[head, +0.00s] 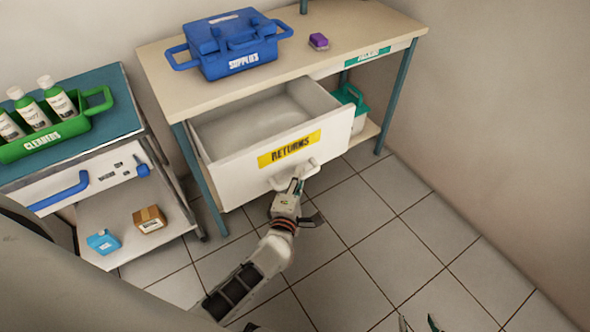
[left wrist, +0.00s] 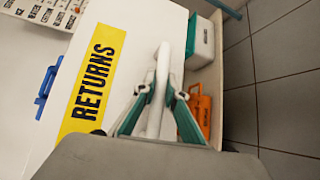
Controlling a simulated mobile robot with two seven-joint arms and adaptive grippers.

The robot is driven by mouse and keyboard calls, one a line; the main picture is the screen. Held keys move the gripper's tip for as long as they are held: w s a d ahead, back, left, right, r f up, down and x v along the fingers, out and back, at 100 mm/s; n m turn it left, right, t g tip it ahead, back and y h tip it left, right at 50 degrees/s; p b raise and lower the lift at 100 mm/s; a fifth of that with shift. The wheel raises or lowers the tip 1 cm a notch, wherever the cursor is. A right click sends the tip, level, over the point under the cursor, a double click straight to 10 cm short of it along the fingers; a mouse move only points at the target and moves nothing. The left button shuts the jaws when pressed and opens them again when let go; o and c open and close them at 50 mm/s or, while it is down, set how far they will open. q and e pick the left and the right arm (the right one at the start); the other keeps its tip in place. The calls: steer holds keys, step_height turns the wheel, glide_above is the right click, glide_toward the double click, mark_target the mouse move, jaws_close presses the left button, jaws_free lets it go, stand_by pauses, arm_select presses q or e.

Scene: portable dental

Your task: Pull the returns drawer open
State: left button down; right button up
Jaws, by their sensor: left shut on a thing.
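The returns drawer (head: 232,165) is white with a yellow "RETURNS" label (head: 290,149) and stands pulled out from under the table (head: 160,68). Its visible inside looks empty. My left gripper (head: 296,187) is at the drawer's white handle (head: 308,170), low on the front panel. In the left wrist view the two teal-edged fingers (left wrist: 160,98) are shut on the handle (left wrist: 161,75), one on each side. My right gripper (head: 420,324) shows only its fingertips at the bottom edge of the head view; they are apart, and nothing shows between them.
A blue "SUPPLIES" box (head: 232,45) and a purple item (head: 318,41) stand on the table. A teal container (head: 350,105) is on the shelf below. A cart with a green "CLEANERS" caddy (head: 50,140) stands at left. The tiled floor (head: 400,240) at right is clear.

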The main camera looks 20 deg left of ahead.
arm_select(q)
steer(key=s+d, duration=0.4)
steer(key=d, duration=0.1)
steer(key=shift+s+d, duration=0.3)
steer(key=shift+d, duration=0.1)
steer(key=c, duration=2)
jaws_free()
steer(key=shift+c, duration=0.2)
